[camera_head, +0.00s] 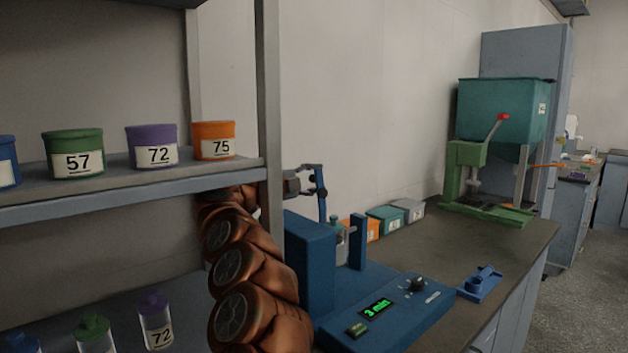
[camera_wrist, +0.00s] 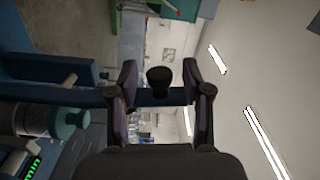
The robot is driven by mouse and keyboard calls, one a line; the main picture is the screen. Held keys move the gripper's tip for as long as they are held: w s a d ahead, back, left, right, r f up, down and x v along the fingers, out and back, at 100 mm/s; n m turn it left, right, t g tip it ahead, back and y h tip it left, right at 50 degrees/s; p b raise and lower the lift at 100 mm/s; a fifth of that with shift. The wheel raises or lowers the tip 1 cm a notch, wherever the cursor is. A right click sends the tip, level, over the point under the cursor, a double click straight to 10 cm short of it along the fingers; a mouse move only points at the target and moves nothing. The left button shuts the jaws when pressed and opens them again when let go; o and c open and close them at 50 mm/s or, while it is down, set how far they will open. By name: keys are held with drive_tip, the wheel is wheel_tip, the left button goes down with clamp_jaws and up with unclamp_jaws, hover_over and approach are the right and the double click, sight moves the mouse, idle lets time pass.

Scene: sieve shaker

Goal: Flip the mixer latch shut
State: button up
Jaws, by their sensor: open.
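The mixer (camera_head: 312,262) is a dark blue machine on the bench with a green "3 min" display. Its blue latch bar (camera_head: 322,208) stands raised above the machine in the head view. In the wrist view the latch bar (camera_wrist: 160,97) crosses between my fingers, with a black knob (camera_wrist: 160,79) at its middle. My gripper (camera_wrist: 160,72) is open, one finger on each side of the knob; I cannot tell if either touches. In the head view my gripper (camera_head: 308,181) is partly hidden by the shelf post. A jar with a teal lid (camera_wrist: 68,121) sits in the mixer.
A shelf post (camera_head: 269,120) stands close to my arm. The shelf (camera_head: 120,190) holds labelled tubs, with lidded jars below. Small boxes (camera_head: 384,218) line the wall behind the mixer. A green hopper machine (camera_head: 500,110) stands farther back.

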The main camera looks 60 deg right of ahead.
drive_tip(key=shift+c, duration=0.2)
clamp_jaws()
idle(0.6)
